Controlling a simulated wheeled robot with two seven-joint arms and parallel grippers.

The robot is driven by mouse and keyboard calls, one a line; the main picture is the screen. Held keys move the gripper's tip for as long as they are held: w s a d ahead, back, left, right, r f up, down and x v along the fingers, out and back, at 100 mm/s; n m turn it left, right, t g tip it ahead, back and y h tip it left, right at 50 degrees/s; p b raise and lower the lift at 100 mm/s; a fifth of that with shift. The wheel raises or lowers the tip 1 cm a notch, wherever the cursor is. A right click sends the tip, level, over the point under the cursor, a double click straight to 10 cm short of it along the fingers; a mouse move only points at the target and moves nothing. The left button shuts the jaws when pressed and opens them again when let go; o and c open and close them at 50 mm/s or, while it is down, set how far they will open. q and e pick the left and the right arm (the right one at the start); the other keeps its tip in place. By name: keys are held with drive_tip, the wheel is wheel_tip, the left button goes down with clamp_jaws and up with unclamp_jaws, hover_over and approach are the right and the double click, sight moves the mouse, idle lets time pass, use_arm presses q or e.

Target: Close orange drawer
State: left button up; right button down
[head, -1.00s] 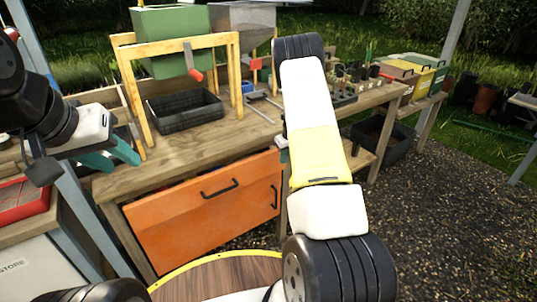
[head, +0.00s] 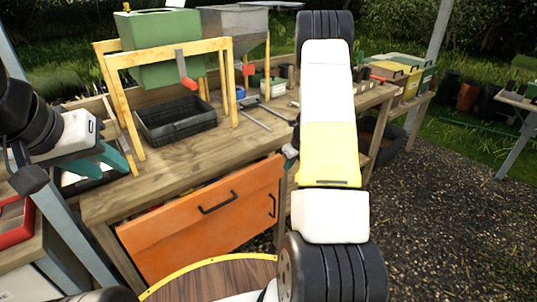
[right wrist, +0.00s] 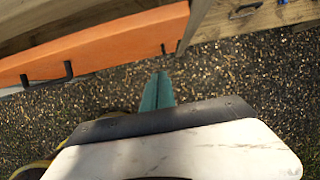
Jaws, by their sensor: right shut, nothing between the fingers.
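In the right wrist view the drawer front (right wrist: 95,57) runs across the upper left. My right gripper (right wrist: 158,88) is shut and empty, over gravel beside the drawer's end, apart from its face. In the head view my right arm hides most of that gripper. My left gripper (head: 112,163) is above the bench's left end, away from the drawer; its finger gap is unclear.
The workbench (head: 165,178) carries a black tray (head: 178,122), a wooden frame (head: 165,55) and a green box (head: 155,30). A red tray (head: 15,222) is at the left. Gravel (head: 440,210) is open at the right.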

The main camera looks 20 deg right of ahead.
sight(276, 170)
drive_tip(key=w+f, duration=0.2)
drive_tip(key=w+a+f, duration=0.1)
drive_tip(key=f, duration=0.2)
drive_tip(key=w+a+f, duration=0.1)
drive_tip(key=w+f, duration=0.1)
drive_tip(key=shift+w+f, duration=0.35)
drive_tip(key=shift+f, duration=0.05)
drive_tip(key=shift+w+a, duration=0.2)
drive_tip(key=shift+w, duration=0.3)
